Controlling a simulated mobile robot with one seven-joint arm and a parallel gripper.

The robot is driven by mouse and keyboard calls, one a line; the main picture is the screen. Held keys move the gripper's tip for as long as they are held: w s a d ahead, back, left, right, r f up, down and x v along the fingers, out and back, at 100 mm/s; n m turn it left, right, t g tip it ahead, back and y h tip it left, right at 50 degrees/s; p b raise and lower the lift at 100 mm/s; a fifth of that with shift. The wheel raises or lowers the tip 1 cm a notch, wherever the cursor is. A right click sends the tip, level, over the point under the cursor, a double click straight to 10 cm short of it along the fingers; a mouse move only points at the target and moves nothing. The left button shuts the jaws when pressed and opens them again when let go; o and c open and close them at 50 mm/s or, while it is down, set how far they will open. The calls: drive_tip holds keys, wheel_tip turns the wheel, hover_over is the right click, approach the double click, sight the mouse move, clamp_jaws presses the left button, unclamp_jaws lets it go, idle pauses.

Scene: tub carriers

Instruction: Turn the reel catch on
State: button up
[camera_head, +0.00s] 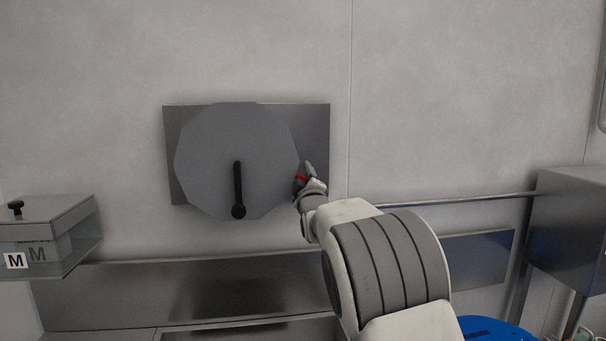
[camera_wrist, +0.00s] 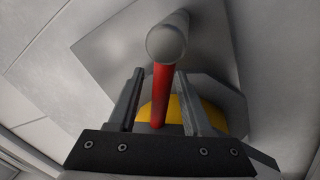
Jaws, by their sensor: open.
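The reel (camera_head: 205,150) is a grey many-sided disc with a black crank (camera_head: 238,185) hanging down, on a metal plate (camera_head: 315,125) on the wall. The red catch lever (camera_head: 300,177) shows as a small red bit at the reel's right edge, mostly hidden by my gripper (camera_head: 306,174). In the wrist view the red lever (camera_wrist: 162,98) runs between the two fingers of my open gripper (camera_wrist: 161,80). A grey round-ended cylinder (camera_wrist: 166,43) is at the lever's upper end. A yellow patch (camera_wrist: 207,112) lies behind the lever. Contact with the fingers cannot be told.
A lidded clear bin (camera_head: 45,245) marked M is at the left. A metal shelf (camera_head: 110,290) runs below the reel. A rail (camera_head: 460,199) leads right to a grey metal box (camera_head: 570,230). A blue object (camera_head: 490,330) is at the bottom right. The wall above the reel is bare.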

clamp_jaws()
idle(1.5)
